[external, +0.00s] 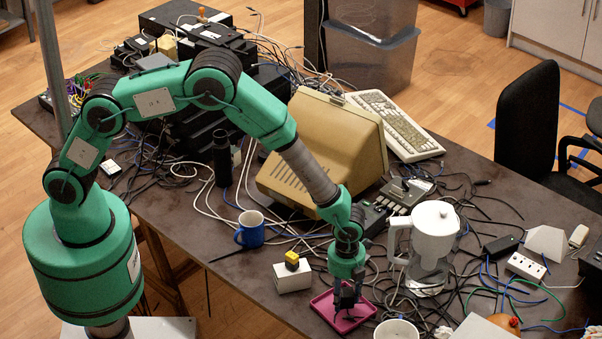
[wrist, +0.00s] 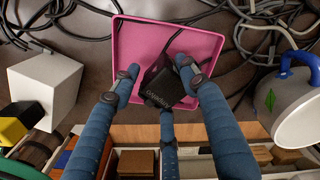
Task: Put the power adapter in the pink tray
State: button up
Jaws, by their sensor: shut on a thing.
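The pink tray (external: 325,306) lies on the dark table near its front edge. It also shows in the wrist view (wrist: 203,42), below my gripper. My gripper (external: 347,296) points down over the tray. In the wrist view its fingers (wrist: 158,85) are closed on the black power adapter (wrist: 163,88). The adapter is over the inside of the tray. I cannot tell whether it touches the tray floor. In the external view the adapter is small and dark between the fingers.
A white box (external: 292,277) with a yellow and black item (external: 292,259) on it stands left of the tray. A white jug (external: 430,240) and a white cup (external: 397,331) stand to the right. A blue mug (external: 250,229) is further back. Cables lie around the tray.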

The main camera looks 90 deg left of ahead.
aim_at(344, 291)
jog(key=shift+f, duration=1.15)
jog(key=shift+f, duration=0.15)
jog(key=o, duration=1.3)
notch_tip(344, 291, up, 12)
jog(key=shift+r+p, duration=0.15)
jog(key=shift+p, duration=0.3)
jog(key=shift+r, duration=0.1)
